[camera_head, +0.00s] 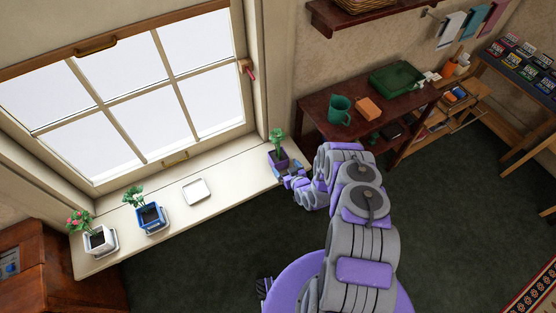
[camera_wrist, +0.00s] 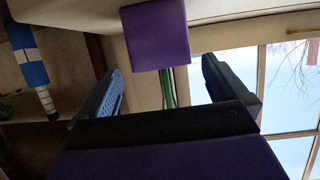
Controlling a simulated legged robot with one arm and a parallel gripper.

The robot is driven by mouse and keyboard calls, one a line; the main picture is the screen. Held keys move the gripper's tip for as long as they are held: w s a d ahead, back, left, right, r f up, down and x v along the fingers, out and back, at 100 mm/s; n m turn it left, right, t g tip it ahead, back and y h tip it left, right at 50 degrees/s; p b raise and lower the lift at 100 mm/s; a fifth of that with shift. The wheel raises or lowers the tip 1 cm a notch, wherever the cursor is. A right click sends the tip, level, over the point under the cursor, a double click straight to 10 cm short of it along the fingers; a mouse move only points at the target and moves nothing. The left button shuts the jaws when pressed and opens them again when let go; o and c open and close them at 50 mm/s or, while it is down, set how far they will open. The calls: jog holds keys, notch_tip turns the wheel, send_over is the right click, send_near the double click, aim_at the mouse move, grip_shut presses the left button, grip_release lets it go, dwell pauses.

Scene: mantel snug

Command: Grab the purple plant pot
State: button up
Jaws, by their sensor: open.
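The purple plant pot (camera_head: 279,160) holds a green plant and stands at the right end of the windowsill in the head view. My gripper (camera_head: 287,171) is right at the pot, on its near side. In the wrist view the purple pot (camera_wrist: 157,36) is at the top, with part of a green stem below it, so the view looks turned over. My gripper (camera_wrist: 160,75) is open there, one blue-padded finger toward each side of the pot. The pot lies beyond or between the fingertips; I cannot tell exactly. No grip on it shows.
The windowsill (camera_head: 225,180) also holds an empty white tray (camera_head: 197,190), a blue pot (camera_head: 151,218) and a white pot (camera_head: 100,239) with pink flowers. The window rises behind. A dark red table (camera_head: 320,101) with a green mug (camera_head: 339,109) stands to the right.

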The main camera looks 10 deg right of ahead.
aim_at(284, 162)
jog(key=x, duration=0.2)
jog(key=shift+w+a+f, duration=0.15)
jog(key=shift+w, duration=0.1)
jog(key=shift+w+f, duration=0.1)
jog(key=shift+w, duration=0.2)
jog(key=shift+w+d+b, duration=0.25)
jog(key=shift+d+b, duration=0.05)
jog(key=shift+d, duration=0.05)
jog(key=shift+w+f, duration=0.15)
jog(key=shift+w, duration=0.1)
jog(key=w+a+b, duration=0.1)
jog(key=w, duration=0.1)
jog(key=w+a+f, duration=0.1)
jog(key=w, duration=0.1)
jog(key=shift+a+f+b, duration=0.2)
jog(key=shift+b, duration=0.15)
jog(key=shift+d, duration=0.15)
jog(key=shift+d, duration=0.1)
